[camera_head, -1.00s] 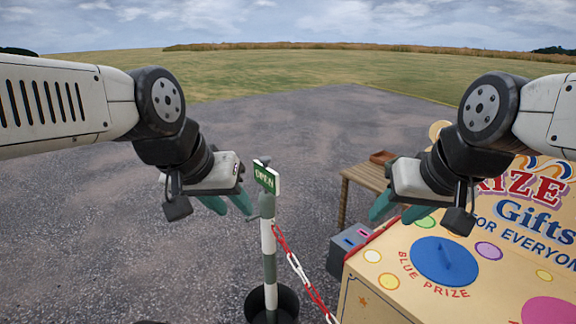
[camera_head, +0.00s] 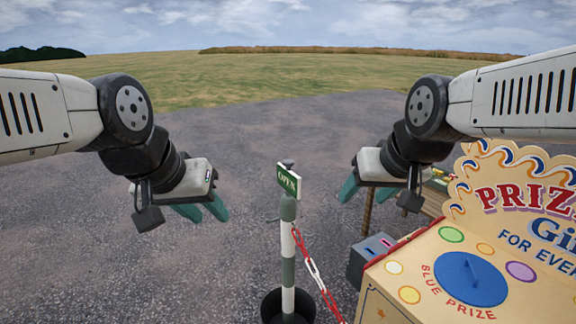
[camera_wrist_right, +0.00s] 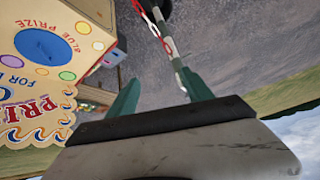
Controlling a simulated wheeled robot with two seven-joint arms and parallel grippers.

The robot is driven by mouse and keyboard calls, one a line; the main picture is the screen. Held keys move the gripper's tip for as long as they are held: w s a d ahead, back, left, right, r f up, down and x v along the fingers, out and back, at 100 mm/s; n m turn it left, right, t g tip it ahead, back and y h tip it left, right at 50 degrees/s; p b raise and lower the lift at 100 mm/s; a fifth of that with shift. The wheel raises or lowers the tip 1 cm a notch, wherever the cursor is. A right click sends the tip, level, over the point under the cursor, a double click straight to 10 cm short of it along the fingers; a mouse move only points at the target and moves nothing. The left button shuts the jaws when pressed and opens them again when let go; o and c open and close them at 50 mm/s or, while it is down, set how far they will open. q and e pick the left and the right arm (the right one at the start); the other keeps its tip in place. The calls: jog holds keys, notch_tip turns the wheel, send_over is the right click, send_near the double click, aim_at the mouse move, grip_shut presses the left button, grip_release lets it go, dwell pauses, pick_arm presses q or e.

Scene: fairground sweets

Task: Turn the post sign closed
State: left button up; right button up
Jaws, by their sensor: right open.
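The post sign (camera_head: 289,180) is a small green board reading OPEN on top of a green and white post (camera_head: 288,255). My left gripper (camera_head: 203,213) is left of the sign, apart from it, with two teal fingers spread and nothing between them. My right gripper (camera_head: 372,190) is right of the sign, also apart from it. In the right wrist view its teal fingers (camera_wrist_right: 160,92) are spread wide, and the striped post (camera_wrist_right: 180,70) shows beyond them, near one finger. The sign itself is not clear there.
A red and white chain (camera_head: 315,270) hangs from the post to the lower right. A yellow prize stall (camera_head: 400,268) with a blue disc stands at the right, a grey box (camera_head: 368,258) beside it and a wooden table behind. Open tarmac lies left of the post.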

jog(key=w+n+t, duration=0.2)
jog(key=w, duration=1.3)
jog(key=n+t+y, duration=0.3)
jog(key=t, duration=0.1)
send_near(291, 164)
jog(key=d+r, duration=0.2)
jog(key=d, duration=0.2)
jog(key=w+a+f+y, duration=0.1)
jog(key=w+a+f+t+y, duration=0.1)
jog(key=f, duration=0.1)
jog(key=w+a+f+t+y, duration=0.1)
jog(key=w+a+f+y, duration=0.1)
jog(key=shift+f, duration=0.2)
jog(key=x, duration=0.8)
jog(key=shift+s+a+r, duration=0.1)
jog(key=shift+r, duration=0.05)
grip_shut()
